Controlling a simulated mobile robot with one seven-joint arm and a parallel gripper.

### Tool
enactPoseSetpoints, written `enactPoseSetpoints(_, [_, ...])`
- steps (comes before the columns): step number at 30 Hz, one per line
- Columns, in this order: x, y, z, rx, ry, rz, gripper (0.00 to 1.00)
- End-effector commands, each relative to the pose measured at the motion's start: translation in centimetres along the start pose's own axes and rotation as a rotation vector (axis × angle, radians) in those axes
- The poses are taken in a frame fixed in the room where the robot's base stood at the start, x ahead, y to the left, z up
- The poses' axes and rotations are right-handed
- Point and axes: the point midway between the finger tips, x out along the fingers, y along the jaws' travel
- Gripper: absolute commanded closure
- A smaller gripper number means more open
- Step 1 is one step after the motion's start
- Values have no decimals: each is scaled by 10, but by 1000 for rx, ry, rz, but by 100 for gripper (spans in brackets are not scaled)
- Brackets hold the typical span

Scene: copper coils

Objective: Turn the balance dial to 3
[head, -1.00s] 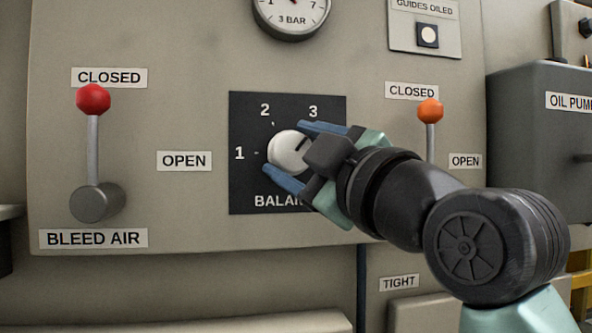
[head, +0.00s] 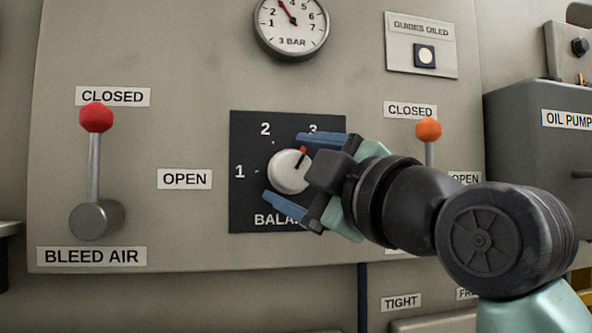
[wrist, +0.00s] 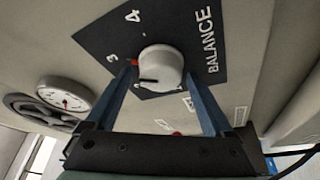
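The balance dial is a white round knob (head: 289,173) on a black plate (head: 248,205) marked with numbers. Its dark pointer line ends in a red tip that points up and right, toward the 3, which a finger partly covers. In the wrist view the knob (wrist: 162,66) has its red tip facing the 3, with the 4 farther round. My gripper (head: 282,167) is open, with one blue finger above the knob and one below. In the wrist view my gripper (wrist: 159,72) shows small gaps beside the knob. The 4 is hidden in the head view.
A red-knobbed bleed air lever (head: 95,165) stands up at left, at CLOSED. An orange-knobbed lever (head: 429,130) is close behind my arm at right. A pressure gauge (head: 291,25) is above, and a grey oil pump box (head: 530,150) is at far right.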

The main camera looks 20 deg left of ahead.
Motion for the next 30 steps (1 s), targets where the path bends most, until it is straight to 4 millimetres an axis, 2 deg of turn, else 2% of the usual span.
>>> enactPoseSetpoints(10, [-1, 0, 0, 1, 0, 0, 2])
enactPoseSetpoints(14, [-11, -2, 1, 0, 1, 1, 2])
enactPoseSetpoints(17, [-28, -3, 2, -1, -1, 3, 2])
enactPoseSetpoints(24, [-82, -4, 2, -2, -1, 3, 2])
enactPoseSetpoints(30, [-116, -2, 1, -1, -1, 2, 2])
